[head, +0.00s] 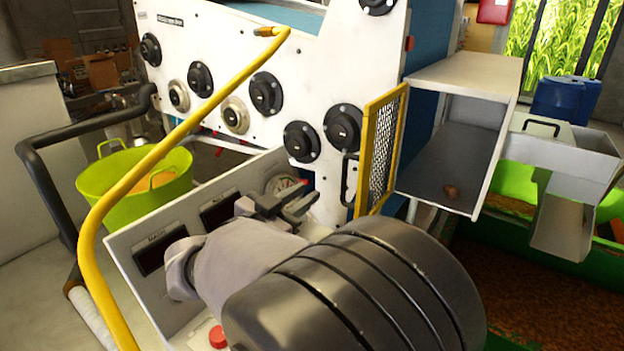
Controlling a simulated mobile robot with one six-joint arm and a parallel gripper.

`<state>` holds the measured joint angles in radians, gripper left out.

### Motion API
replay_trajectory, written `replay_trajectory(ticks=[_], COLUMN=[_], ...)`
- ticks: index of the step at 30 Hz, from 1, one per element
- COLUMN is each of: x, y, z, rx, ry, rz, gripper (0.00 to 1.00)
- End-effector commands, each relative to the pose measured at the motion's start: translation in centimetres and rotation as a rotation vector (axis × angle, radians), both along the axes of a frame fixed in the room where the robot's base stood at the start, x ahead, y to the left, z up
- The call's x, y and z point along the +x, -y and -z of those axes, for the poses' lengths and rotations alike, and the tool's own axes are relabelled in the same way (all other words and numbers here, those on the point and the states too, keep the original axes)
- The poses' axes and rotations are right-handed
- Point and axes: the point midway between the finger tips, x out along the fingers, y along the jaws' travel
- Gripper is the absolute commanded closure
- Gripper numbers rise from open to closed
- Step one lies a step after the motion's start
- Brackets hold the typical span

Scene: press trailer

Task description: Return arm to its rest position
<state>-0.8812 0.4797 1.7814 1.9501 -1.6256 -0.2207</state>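My arm reaches up from the lower right of the head view, its dark ribbed link large in the foreground. My gripper (296,199) is at the far end of the grey wrist, in front of the sloping control panel (128,236) and close to a round gauge (283,183). Its dark fingers point to the right, and I see nothing held between them. The finger gap is too small and foreshortened to judge. My wrist hides part of the panel. I cannot tell if the gripper touches the panel.
A yellow curved rail (146,163) and a dark handrail (35,160) stand at left. A white machine wall (296,95) with black knobs is behind. A yellow mesh guard (381,150) and a grey chute (456,150) are right. A green bucket (150,205) stands behind the rail.

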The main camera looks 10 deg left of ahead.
Motion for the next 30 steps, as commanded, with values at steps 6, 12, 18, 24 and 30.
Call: replay_trajectory(ticks=[6,12,18,24,30], x=[1.1,-13.3,-24.9,-28.3,-28.3], y=[7.1,13.5,19.3,20.9,20.8], z=[-5.5,2.0,9.9,11.9,11.9], rx=[0.422,0.496,0.526,0.544,0.543], ry=[-0.046,-0.498,-0.832,-0.923,-0.922], rz=[-0.460,-0.643,-0.487,-0.413,-0.416], gripper=[0.78,0.78,0.78,0.78,0.78])
